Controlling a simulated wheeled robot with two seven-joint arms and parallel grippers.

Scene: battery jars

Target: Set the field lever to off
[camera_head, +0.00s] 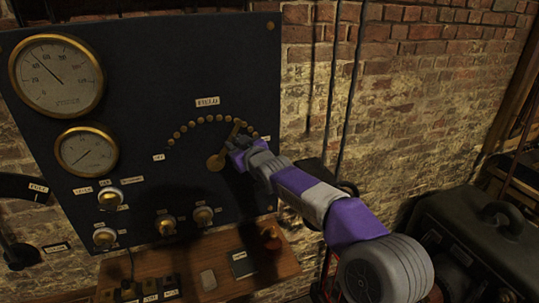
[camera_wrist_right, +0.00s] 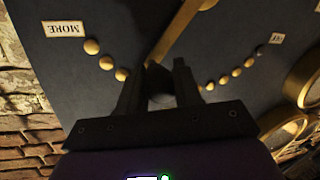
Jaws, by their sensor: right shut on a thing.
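The field lever (camera_head: 236,130) is a brass arm on the dark panel. It slants up and right from its round brass hub (camera_head: 215,162), its tip near the upper right of an arc of brass studs (camera_head: 209,119). My right gripper (camera_head: 238,148) is at the lever, partly covering it. In the right wrist view the brass arm (camera_wrist_right: 178,35) runs down to the fingers (camera_wrist_right: 161,80), which are shut on a dark handle (camera_wrist_right: 161,101) at its end. A small label (camera_head: 158,157), too small to read, marks the arc's left end. My left gripper is out of view.
The panel (camera_head: 180,70) carries a FIELD label (camera_head: 207,102), a large gauge (camera_head: 57,75), a smaller gauge (camera_head: 87,151) and several knobs below. A MORE label (camera_wrist_right: 62,29) shows in the wrist view. A wooden shelf (camera_head: 205,262) juts out underneath. Dark machinery (camera_head: 480,235) stands right.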

